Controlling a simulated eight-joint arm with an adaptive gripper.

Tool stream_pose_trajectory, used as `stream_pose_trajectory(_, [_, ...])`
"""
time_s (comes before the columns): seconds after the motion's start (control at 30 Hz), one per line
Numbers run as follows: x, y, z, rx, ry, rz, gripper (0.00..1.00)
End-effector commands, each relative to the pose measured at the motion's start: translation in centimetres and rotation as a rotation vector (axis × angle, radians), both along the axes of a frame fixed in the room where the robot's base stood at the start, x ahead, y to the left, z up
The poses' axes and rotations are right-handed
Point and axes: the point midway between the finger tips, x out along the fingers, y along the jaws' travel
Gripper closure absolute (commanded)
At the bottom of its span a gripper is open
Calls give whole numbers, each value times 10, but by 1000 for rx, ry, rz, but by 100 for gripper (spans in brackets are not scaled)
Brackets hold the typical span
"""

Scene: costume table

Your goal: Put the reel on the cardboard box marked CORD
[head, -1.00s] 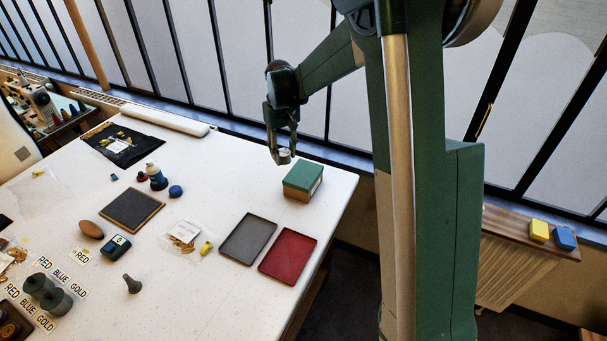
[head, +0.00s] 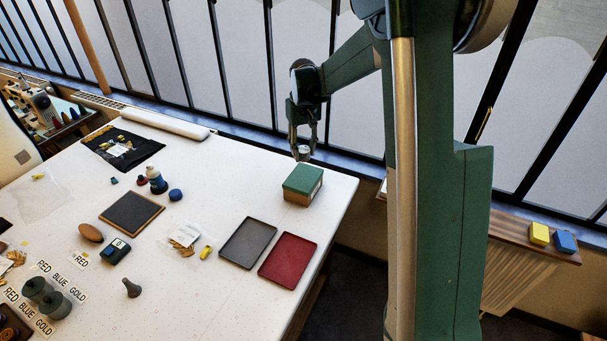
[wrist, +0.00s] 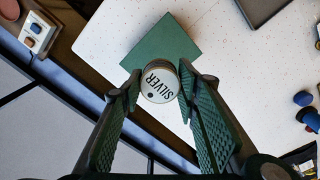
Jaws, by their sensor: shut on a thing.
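My gripper (head: 304,148) is shut on a small round reel (head: 303,152) and holds it in the air above the box. In the wrist view, the reel (wrist: 159,84) sits between the fingertips, with its pale end marked SILVER facing the camera. The cardboard box (head: 303,181) has a green lid and a tan lower part, and stands near the table's far right corner. The lid also shows in the wrist view (wrist: 160,45), partly covered by the reel. I cannot read a CORD marking on the box.
A grey tray (head: 248,243) and a red tray (head: 288,259) lie in front of the box. A bag with yellowish pieces (head: 185,237) lies left of them. The window bars and sill run close behind the gripper.

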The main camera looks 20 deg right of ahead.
Motion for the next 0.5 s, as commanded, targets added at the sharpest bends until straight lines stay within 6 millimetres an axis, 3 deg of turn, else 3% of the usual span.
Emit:
stream_pose_trajectory(0.3, [0, 0, -41, 0, 0, 0, 81])
stream_pose_trajectory(0.5, [0, 0, -56, 0, 0, 0, 81])
